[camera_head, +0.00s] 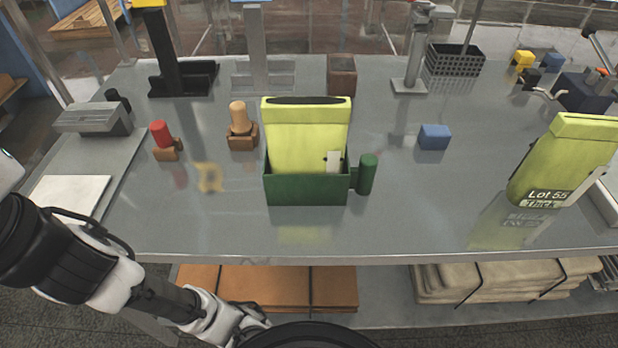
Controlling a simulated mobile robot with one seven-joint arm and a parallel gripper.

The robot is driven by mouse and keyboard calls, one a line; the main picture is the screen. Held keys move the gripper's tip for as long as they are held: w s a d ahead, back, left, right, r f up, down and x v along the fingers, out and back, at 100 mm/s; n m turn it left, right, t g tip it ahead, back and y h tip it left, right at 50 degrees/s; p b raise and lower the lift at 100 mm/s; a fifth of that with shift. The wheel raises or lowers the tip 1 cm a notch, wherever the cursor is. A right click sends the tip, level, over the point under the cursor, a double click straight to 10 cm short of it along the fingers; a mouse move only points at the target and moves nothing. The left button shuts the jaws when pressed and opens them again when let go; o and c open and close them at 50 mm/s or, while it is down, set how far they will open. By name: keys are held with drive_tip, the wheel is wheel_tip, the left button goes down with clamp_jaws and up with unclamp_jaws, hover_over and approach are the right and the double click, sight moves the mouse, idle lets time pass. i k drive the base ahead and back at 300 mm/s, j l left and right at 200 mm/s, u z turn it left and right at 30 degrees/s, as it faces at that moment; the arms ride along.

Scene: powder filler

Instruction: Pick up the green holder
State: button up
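The green holder (290,192) is a dark green open-topped box standing on the grey metal table, near the middle of its front part. A dark green upright cylindrical handle (367,174) is joined to its right side. A yellow-green container (306,130) with a dark slot on top stands upright in the holder and rises well above its rim. My arm reaches in from the left edge, in front of and below the table edge. Its far end runs down to the bottom of the picture, and my gripper's fingers do not show. Nothing of mine touches the holder.
Another yellow-green container (565,160), labelled "Lot 55 Thick", leans at the right. A blue block (434,137) lies right of the holder. Red-topped (161,134) and tan-topped (239,118) pegs stand left. A scale (92,119) is far left. The table's front strip is clear.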

sight(280, 189)
drive_tip(key=l+u, duration=0.15)
drive_tip(key=u, duration=0.85)
drive_tip(key=k+l+u, duration=0.25)
drive_tip(key=u, duration=0.2)
drive_tip(key=k+l+u, duration=0.2)
drive_tip(key=u, duration=0.25)
drive_tip(key=k+l+u, duration=0.15)
drive_tip(key=k+u, duration=0.2)
drive_tip(key=k, duration=0.5)
drive_tip(key=k+l, duration=0.1)
drive_tip(key=k, duration=0.55)
drive_tip(key=i+l, duration=0.4)
